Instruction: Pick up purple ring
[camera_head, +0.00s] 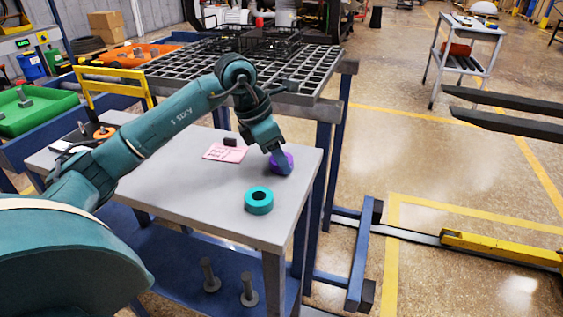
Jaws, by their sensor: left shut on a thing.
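The purple ring (286,166) is at the right part of the grey table (190,195), close to its right edge. My left gripper (277,157) points down at it and is shut on it, covering part of its near left side. I cannot tell whether the ring touches the table top or is slightly above it. A teal ring (259,207) lies flat on the table in front of the purple ring, apart from it. My right gripper does not show.
A pink note (225,153) and a small dark block (230,142) lie left of the gripper. A grid-topped rack (308,95) stands behind the table. Green (40,110) and orange (138,56) bins are at the left. The table's front middle is clear.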

